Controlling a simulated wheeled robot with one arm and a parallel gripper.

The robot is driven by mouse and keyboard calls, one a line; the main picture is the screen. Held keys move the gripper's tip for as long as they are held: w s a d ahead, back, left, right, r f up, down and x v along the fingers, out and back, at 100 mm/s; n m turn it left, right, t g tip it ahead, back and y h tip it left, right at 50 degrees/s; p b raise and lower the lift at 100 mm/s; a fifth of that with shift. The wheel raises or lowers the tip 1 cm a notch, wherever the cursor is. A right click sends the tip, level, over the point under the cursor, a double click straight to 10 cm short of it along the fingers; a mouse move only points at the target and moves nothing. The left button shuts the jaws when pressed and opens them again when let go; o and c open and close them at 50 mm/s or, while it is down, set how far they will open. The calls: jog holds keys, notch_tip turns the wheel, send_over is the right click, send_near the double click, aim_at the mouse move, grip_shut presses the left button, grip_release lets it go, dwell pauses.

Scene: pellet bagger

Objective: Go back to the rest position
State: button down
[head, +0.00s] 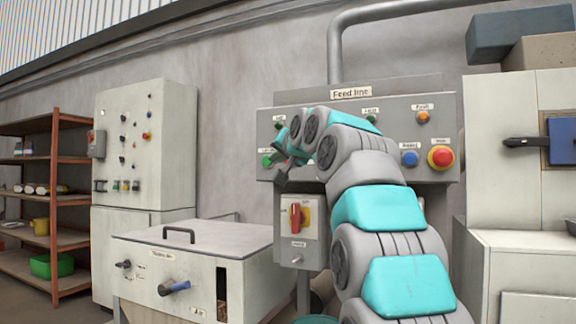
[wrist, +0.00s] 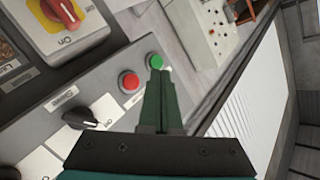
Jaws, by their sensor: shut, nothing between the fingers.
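My arm reaches up across the "Feed line" panel (head: 440,112) in the head view. My gripper (head: 282,177) is near the panel's lower left, by a green button (head: 267,161). In the wrist view my gripper (wrist: 160,76) is shut, with its dark green fingers together and nothing between them. The fingertips overlap the edge of a green button (wrist: 155,61) in that picture; I cannot tell whether they touch it. A red button (wrist: 129,81) is just left of them.
Below the panel is a red rotary switch (head: 295,216) on a yellow plate. A lidded white box (head: 190,245) stands in front left, with a grey cabinet (head: 145,145) behind it. A light cabinet (head: 510,200) stands at the right. A rust-coloured shelf rack (head: 55,190) is far left.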

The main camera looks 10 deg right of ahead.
jog(key=shift+s, duration=0.1)
dwell(0.3)
jog(key=s+a+f+n+g+h, duration=0.1)
jog(key=s+f+g, duration=0.45)
jog(key=f, duration=0.95)
jog(key=s+f+n+g, duration=0.1)
jog(key=s+f+g, duration=0.2)
jog(key=s+f, duration=0.9)
jog(key=s+d+f+n+g, duration=0.1)
jog(key=s+f+g, duration=0.3)
jog(key=s+f, duration=1.1)
jog(key=s+f+n+g+h, duration=0.1)
jog(key=s+f+g, duration=0.4)
jog(key=s+f, duration=1)
jog(key=s+n, duration=0.1)
jog(key=s, duration=0.3)
jog(key=shift+d+n+h, duration=0.3)
jog(key=shift+d, duration=0.1)
jog(key=shift+d+g, duration=0.15)
jog(key=shift+g, duration=0.1)
